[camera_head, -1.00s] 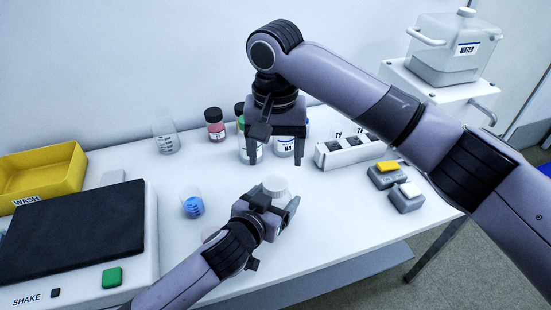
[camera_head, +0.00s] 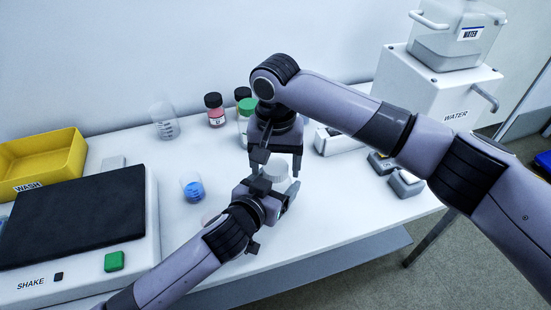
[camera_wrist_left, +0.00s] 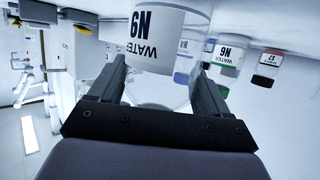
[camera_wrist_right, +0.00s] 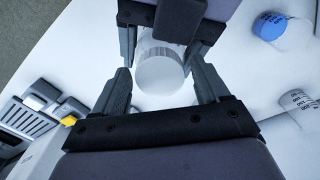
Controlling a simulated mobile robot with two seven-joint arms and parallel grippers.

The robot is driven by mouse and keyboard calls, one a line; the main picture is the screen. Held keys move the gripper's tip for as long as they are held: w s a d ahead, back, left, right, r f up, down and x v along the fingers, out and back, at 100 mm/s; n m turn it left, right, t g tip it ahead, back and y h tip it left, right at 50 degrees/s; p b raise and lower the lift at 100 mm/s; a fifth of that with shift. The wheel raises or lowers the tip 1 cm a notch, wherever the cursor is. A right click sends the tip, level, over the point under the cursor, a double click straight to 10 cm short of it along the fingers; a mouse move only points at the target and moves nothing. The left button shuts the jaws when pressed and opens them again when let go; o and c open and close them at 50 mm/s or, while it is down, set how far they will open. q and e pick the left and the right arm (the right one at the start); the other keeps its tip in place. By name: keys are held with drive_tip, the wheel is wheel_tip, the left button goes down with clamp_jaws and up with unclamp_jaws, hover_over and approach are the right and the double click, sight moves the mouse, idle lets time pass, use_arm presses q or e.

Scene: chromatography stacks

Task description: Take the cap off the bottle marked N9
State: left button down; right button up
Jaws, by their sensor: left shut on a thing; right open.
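The bottle marked N9 shows its white label in the left wrist view (camera_wrist_left: 155,40), between the fingers of my left gripper (camera_wrist_left: 158,75), which is shut on it. Its white cap (camera_head: 274,173) faces up in the head view, and its body is mostly hidden by my left gripper (camera_head: 270,190). My right gripper (camera_head: 274,165) is open, pointing down just over the cap. In the right wrist view, the cap (camera_wrist_right: 160,73) lies between the open fingers of my right gripper (camera_wrist_right: 162,88), with gaps on both sides. The cap appears to be on the bottle.
A beaker with blue contents (camera_head: 193,188) stands left of my grippers. Behind are an empty beaker (camera_head: 164,122), a dark-capped pink bottle (camera_head: 214,110) and a green-capped bottle (camera_head: 246,108). A shaker (camera_head: 75,225) and yellow wash tray (camera_head: 45,160) are left. A white rack (camera_head: 340,140) is right.

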use_arm(q)
drive_tip(key=shift+f, duration=0.15)
use_arm(e)
drive_tip(key=c, duration=1.1)
drive_tip(key=shift+n, duration=1.8)
drive_tip(key=o, duration=1.2)
